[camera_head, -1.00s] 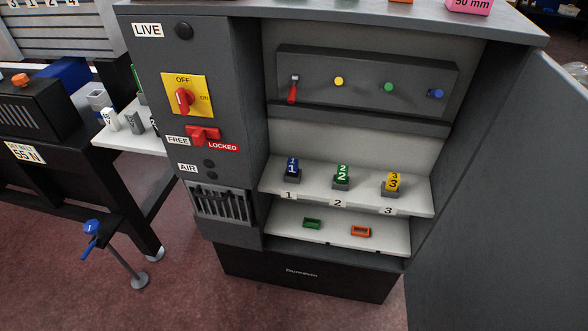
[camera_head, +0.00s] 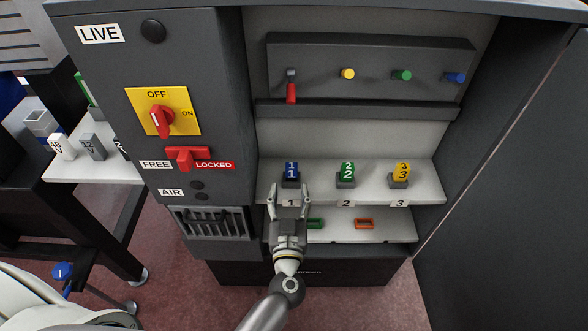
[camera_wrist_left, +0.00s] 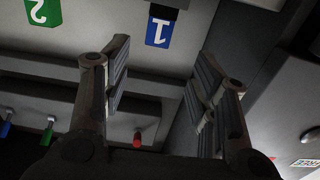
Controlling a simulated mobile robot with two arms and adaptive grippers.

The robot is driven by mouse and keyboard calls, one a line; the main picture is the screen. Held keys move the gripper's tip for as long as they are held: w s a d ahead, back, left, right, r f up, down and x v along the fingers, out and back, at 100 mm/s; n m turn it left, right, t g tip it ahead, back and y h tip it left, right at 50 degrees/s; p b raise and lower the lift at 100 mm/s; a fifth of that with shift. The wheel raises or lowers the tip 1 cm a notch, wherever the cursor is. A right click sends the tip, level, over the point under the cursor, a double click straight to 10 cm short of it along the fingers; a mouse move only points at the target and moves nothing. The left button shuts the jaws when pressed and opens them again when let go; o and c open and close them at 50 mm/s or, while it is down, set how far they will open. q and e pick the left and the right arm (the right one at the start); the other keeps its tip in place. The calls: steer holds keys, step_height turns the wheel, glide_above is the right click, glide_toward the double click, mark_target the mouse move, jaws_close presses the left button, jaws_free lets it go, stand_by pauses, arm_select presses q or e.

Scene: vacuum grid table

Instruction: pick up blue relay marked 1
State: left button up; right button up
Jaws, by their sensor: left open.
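The blue relay marked 1 (camera_head: 291,170) stands upright in its grey base at the left of the upper white shelf, above the label 1. It also shows, upside down, in the left wrist view (camera_wrist_left: 161,30), ahead of and between the fingers. My left gripper (camera_head: 289,190) is open and empty, just in front of and slightly below the relay. In the wrist view its two fingers (camera_wrist_left: 160,80) are spread wide, and I see no contact with the relay. My right gripper is not in view.
Green relay 2 (camera_head: 346,171) and yellow relay 3 (camera_head: 401,172) stand to the right on the same shelf. Green (camera_head: 316,223) and orange (camera_head: 364,223) pieces lie on the lower shelf. A red lever (camera_head: 291,88) hangs above. The open cabinet door (camera_head: 510,170) bounds the right.

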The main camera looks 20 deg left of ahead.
mark_target(291, 170)
arm_select(q)
steer(key=x, duration=1)
steer(key=shift+d+f+b, duration=0.15)
steer(key=shift+b, duration=0.15)
steer(key=c, duration=1.1)
steer(key=shift+c, duration=0.2)
